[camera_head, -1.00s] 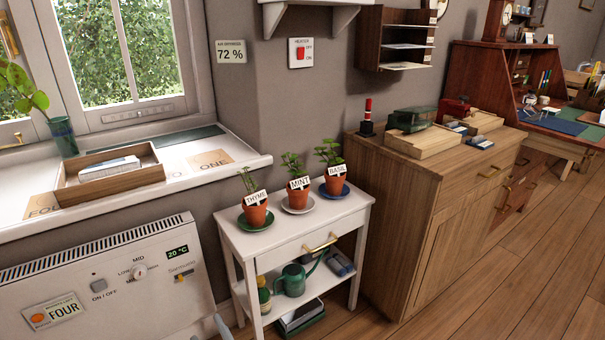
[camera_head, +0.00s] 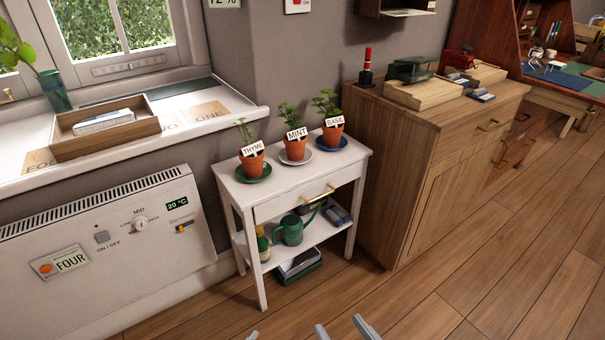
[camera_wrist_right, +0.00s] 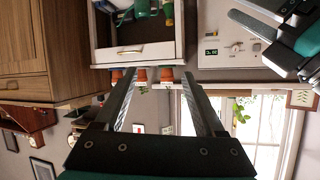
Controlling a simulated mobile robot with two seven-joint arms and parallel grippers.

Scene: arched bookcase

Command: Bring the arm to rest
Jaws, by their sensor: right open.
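My right gripper (camera_head: 343,329) shows only as two grey fingertips at the bottom edge of the head view. In the right wrist view, its long fingers (camera_wrist_right: 155,82) stand apart with nothing between them that it holds. The picture there is upside down, with the plant stand beyond the fingers. Another grey tip, apparently my left gripper (camera_head: 252,336), barely shows at the bottom of the head view. My left gripper also shows at the upper right of the right wrist view (camera_wrist_right: 268,22), partly cut off; its opening is unclear.
A white plant stand (camera_head: 281,213) carries three labelled herb pots, with a watering can (camera_head: 291,231) below. A heater (camera_head: 110,242) stands left under the windowsill (camera_head: 215,125). A wooden cabinet (camera_head: 385,190) stands right. The floor (camera_head: 450,290) in front is clear.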

